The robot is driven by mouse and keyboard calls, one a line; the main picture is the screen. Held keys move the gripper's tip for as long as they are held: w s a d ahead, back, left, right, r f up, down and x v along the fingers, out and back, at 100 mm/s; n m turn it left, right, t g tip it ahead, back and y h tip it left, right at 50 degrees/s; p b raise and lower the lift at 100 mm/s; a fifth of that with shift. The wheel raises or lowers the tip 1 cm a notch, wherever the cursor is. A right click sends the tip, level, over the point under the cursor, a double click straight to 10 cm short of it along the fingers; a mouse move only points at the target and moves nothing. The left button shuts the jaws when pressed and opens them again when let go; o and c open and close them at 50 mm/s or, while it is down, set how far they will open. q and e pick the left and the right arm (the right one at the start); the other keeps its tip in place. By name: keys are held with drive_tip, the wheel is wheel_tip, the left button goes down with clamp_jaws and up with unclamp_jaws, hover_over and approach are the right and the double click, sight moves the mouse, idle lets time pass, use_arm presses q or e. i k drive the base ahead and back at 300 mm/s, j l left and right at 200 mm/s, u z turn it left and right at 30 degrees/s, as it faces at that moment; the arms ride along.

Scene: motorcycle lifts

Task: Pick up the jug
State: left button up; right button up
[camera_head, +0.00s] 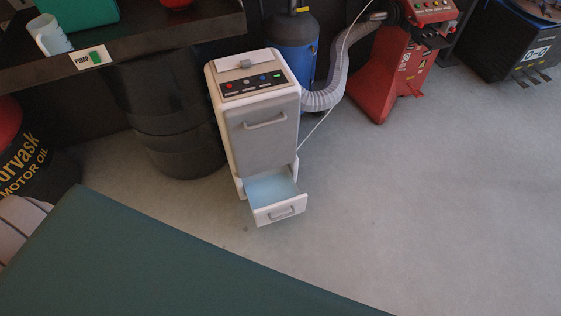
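A white jug-like vessel (52,37) with a handle on its left side stands on the dark shelf (150,45) at the upper left. It is the only thing in view that looks like a jug. It is small in the picture, so its contents cannot be seen. Neither of my grippers shows in the head view, and nothing is seen touching the jug.
A green case (85,12) and a "PUMP" label (90,57) are near the jug. A white cabinet (258,110) has its lower drawer (277,200) open. A green flat surface (150,265) fills the lower left. Grey floor at right is clear.

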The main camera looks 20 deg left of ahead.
sight(47, 30)
drive_tip(key=u, duration=2.05)
